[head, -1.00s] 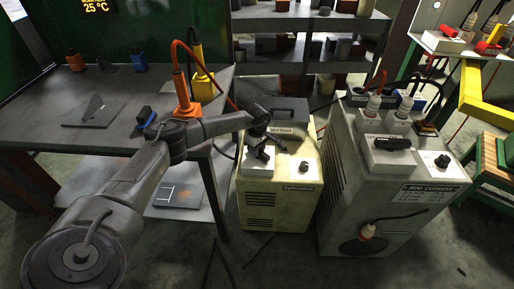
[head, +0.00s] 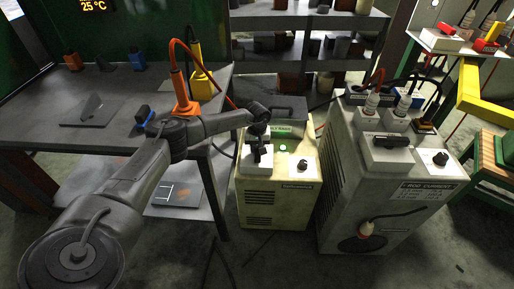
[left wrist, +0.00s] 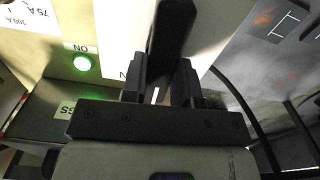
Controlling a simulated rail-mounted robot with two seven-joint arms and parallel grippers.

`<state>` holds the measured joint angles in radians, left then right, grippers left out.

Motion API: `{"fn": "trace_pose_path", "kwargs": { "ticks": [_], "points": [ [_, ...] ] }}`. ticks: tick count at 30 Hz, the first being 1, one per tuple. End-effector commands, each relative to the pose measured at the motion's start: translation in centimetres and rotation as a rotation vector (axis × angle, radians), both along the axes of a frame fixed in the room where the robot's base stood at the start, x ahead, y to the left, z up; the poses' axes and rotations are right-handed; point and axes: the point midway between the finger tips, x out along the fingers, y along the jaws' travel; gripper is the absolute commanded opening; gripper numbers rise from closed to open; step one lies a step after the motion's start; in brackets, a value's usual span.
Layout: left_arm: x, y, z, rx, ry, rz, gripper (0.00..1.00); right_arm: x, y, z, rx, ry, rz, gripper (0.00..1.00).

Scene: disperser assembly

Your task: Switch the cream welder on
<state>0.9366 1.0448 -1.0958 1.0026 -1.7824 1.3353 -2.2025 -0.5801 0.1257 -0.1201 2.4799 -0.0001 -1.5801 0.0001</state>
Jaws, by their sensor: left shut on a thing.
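The cream welder (head: 272,205) stands on the floor between the workbench and the grey welder. A green lamp (head: 283,148) on its top is lit; in the left wrist view the lit lamp (left wrist: 82,63) sits beside a label reading "ON". My left gripper (head: 258,150) is over the white switch box (head: 258,169) on the left of the welder's top. In the left wrist view its fingers (left wrist: 162,84) are shut on the black switch handle (left wrist: 172,28). The gripper partly hides the handle in the head view. My right gripper is not in view.
The grey welder (head: 350,180) stands close on the right with its own black switch. The workbench (head: 100,100) at the left holds orange and yellow cabled tools (head: 185,95). Shelves stand behind. Open floor lies in front.

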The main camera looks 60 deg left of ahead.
Motion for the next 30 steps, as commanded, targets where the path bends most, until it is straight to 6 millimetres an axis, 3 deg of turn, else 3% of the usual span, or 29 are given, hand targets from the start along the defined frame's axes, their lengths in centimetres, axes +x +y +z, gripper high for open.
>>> {"fn": "trace_pose_path", "kwargs": {
  "ticks": [23, 24, 30],
  "points": [
    [0.09, -0.07, 0.09, -0.001, -0.002, -0.087, 0.04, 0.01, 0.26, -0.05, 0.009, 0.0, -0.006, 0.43],
    [0.09, -0.07, 0.09, -0.001, -0.001, -0.088, 0.31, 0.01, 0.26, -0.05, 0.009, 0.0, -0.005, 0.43],
    [0.07, -0.05, 0.06, -0.001, -0.001, -0.086, 0.5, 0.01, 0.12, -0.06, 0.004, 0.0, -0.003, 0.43]
  ]
}}
